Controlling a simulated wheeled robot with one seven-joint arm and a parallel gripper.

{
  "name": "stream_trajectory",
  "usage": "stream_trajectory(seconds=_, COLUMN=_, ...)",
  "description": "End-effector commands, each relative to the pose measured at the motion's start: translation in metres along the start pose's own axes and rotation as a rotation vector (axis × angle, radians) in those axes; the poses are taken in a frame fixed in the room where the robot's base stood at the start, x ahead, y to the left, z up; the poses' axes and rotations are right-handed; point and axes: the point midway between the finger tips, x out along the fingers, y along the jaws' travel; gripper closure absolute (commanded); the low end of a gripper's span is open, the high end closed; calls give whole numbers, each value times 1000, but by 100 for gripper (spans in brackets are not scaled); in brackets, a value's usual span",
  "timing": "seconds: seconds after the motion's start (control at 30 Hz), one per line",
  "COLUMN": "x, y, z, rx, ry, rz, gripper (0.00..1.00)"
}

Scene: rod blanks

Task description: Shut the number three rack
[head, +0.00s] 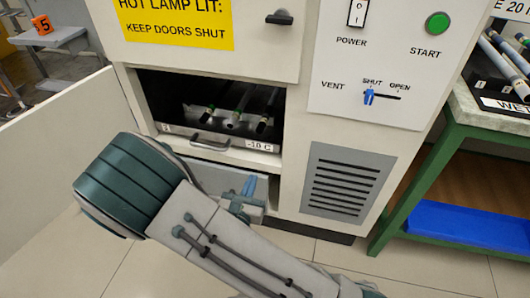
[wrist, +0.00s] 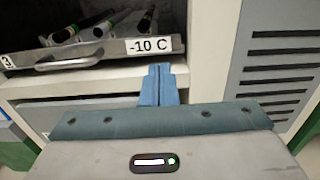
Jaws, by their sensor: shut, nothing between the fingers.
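The number three rack (head: 222,138) is a metal tray in the open bay of the white cabinet. Its front strip carries a "-10 C" label and a bar handle (head: 208,143). Dark rods with coloured bands lie on it. In the wrist view the rack front (wrist: 112,50) shows a "3" at its left end, and the handle (wrist: 68,60) stands out from it. How far the rack is drawn out is hard to tell. My gripper (head: 246,188) is shut and empty, below the rack front and right of the handle. Its blue fingers (wrist: 160,80) appear apart from the rack.
A grey panel (head: 205,177) lies below the bay. A vent grille (head: 345,185) and switch panel (head: 368,70) are to the right. A green-framed bench (head: 450,140) with another rod rack (head: 500,75) stands further right. A white panel (head: 50,155) extends along the left.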

Motion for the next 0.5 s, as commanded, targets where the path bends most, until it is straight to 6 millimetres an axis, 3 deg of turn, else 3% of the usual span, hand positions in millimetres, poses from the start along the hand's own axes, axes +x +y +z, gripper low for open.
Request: stream_trajectory(seconds=0.5, x=100, y=-2, z=-2, rx=3, ry=-2, rz=-5, gripper=100)
